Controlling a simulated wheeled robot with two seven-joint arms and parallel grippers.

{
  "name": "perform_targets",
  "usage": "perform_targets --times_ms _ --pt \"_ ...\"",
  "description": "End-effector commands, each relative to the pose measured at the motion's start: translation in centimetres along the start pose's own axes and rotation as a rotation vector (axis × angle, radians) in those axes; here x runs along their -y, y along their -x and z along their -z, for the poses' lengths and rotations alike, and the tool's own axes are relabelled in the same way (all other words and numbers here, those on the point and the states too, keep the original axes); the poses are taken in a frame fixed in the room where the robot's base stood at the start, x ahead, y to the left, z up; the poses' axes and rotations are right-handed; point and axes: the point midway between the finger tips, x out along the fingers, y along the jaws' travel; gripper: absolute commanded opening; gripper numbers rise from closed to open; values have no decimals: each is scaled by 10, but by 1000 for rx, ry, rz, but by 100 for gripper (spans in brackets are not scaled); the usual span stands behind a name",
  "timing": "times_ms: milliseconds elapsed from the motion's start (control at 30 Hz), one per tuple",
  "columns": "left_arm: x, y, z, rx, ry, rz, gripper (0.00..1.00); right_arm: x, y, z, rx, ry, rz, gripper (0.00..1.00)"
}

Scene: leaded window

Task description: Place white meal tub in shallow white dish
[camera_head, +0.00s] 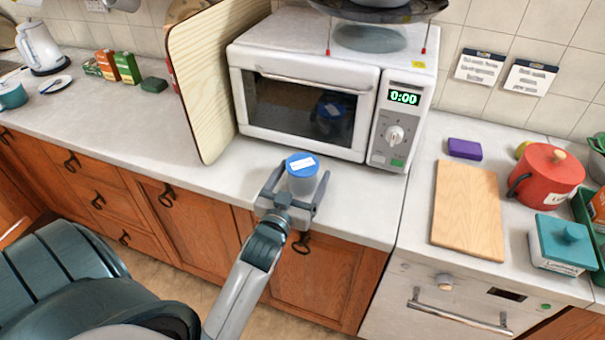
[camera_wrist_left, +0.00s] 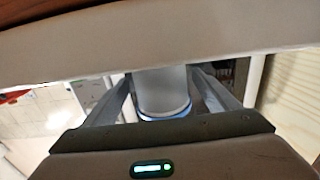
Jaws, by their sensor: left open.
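The white meal tub (camera_head: 302,182), pale with a blue lid and a white label, stands upright near the counter's front edge, before the microwave. My left gripper (camera_head: 297,191) is open, with one finger on each side of the tub. In the left wrist view the tub (camera_wrist_left: 161,92) shows between the two fingers; whether they touch it I cannot tell. A small shallow white dish (camera_head: 62,80) lies on the counter at the far left, with something dark on it; I cannot tell if it is the task's dish. My right gripper is out of view.
The microwave (camera_head: 310,100) stands right behind the tub, shut. A tall wooden board (camera_head: 205,85) stands upright to its left. A red pot (camera_head: 546,175), a chopping board (camera_head: 467,212) and a teal-lidded box (camera_head: 562,243) are at right. The counter left of the tub is mostly clear.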

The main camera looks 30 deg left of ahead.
Motion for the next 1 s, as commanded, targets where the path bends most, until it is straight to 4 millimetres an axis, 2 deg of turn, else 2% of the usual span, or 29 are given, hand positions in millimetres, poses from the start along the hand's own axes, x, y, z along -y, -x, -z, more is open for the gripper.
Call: perform_targets --times_ms 167,367,867,900,1000 --pt "2 -22 5 1 -1 0 81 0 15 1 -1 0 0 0" --pt "1 -42 2 1 0 0 81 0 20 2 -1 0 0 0" --pt "1 -44 1 1 0 0 81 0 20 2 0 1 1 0" --pt "1 -44 1 1 0 0 79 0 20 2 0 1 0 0" --pt "1 -44 1 1 0 0 55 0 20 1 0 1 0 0"
